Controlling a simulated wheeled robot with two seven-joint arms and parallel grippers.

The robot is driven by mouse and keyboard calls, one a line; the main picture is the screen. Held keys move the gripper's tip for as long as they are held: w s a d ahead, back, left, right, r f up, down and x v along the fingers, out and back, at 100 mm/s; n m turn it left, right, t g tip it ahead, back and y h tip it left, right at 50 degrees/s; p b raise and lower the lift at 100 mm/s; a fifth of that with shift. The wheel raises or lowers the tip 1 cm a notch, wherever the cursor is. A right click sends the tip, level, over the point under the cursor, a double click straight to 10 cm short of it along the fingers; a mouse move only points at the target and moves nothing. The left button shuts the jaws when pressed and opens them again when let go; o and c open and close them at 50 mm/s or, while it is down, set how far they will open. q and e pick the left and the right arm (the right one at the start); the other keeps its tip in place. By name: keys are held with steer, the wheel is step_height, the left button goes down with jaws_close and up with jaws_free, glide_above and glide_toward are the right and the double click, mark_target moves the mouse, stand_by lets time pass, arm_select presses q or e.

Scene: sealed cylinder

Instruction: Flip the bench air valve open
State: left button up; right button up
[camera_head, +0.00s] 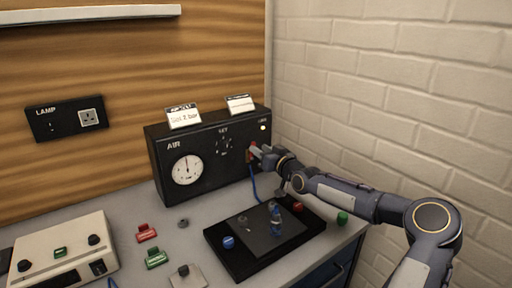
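The black air box (206,160) stands at the back of the bench against the wooden panel. It is marked AIR and carries a white round gauge (187,170), a SET dial (224,144) and a small pale lamp (263,127) under a LINE label. A red part, apparently the air valve's lever (250,146), shows at the right of its front. My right gripper (256,152) is at this red part, its fingertips close to or touching it. The fingers partly hide the lever, so its position and any grip are unclear. My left gripper is not in view.
A black tray (240,262) with a blue knob and small fittings lies below my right arm. A beige box (62,252), red and green clips (147,233) and a green cap (342,217) are on the bench. A brick wall (400,90) bounds the right.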

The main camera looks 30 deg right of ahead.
steer(key=w, duration=0.3)
steer(key=shift+w+a, duration=0.15)
steer(key=shift+w, duration=0.05)
jaws_close()
